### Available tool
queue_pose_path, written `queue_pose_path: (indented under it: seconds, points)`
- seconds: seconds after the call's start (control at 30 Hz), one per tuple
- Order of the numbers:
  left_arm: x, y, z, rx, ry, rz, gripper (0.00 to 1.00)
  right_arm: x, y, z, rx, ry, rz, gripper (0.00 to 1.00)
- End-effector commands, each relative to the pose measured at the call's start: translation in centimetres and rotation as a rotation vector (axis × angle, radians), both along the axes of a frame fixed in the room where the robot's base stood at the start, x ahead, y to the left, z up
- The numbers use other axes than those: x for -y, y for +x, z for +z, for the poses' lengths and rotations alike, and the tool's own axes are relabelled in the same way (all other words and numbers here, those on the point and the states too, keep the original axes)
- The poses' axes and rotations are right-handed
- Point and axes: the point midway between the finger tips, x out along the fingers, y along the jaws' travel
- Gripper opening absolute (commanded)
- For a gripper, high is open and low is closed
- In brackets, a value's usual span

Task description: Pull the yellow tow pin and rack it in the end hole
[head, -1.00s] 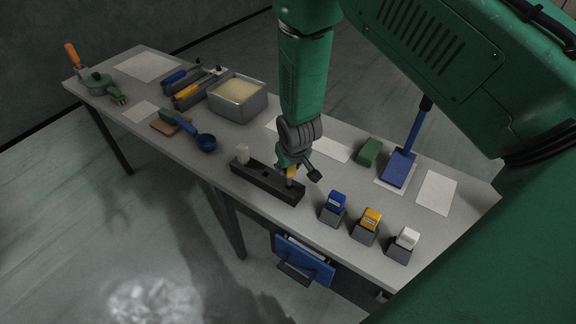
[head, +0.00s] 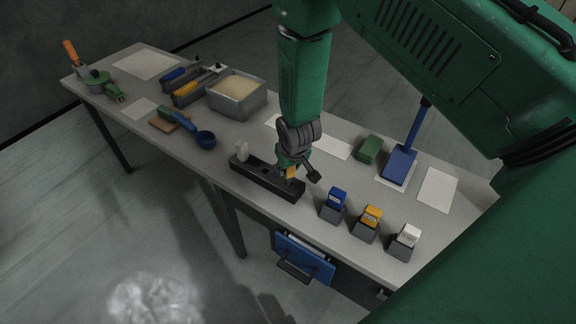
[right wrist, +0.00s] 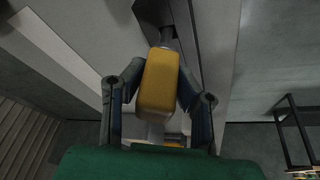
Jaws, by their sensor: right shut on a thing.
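The yellow tow pin (right wrist: 158,82) has a blocky yellow head, seen large between my fingers in the right wrist view. In the head view its yellow head (head: 291,173) shows just below my right gripper (head: 290,166), over the right part of a long black block (head: 262,180). My right gripper is shut on the yellow pin. A grey part shows beyond the head in the wrist view; I cannot tell whether the pin's lower end is in the block. A white pin (head: 242,149) stands at the block's left end. My left gripper is not in view.
Blue (head: 337,198), yellow (head: 372,216) and white (head: 408,236) pieces sit in grey holders to the right.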

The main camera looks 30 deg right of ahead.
Motion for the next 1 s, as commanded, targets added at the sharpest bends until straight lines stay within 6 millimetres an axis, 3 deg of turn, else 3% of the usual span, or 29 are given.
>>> queue_pose_path:
  seconds: [1.0]
  points:
    - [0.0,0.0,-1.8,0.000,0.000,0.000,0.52,0.0,0.0,-2.6,0.000,0.000,0.000,0.00]
